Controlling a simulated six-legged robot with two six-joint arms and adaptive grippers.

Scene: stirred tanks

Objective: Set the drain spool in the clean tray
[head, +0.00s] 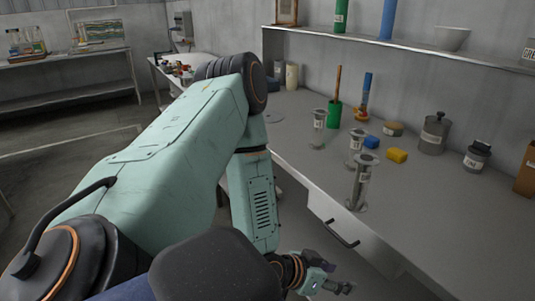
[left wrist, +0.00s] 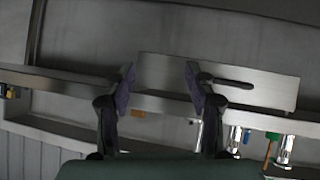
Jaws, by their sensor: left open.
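Three flanged metal spool pieces stand upright on the grey bench in the head view: a near one (head: 362,182), a middle one (head: 355,146) and a far one (head: 319,124). I cannot tell which is the drain spool. Shiny metal pieces (left wrist: 284,150) also show at the lower right of the left wrist view. My left gripper (head: 337,284) is low in front of the bench, below its top and apart from the spools. Its fingers (left wrist: 158,85) are spread and empty before a drawer front. I cannot make out a clean tray. My right gripper is out of view.
The bench (head: 425,215) has a drawer with a black handle (head: 343,234). The bench's front right part is clear.

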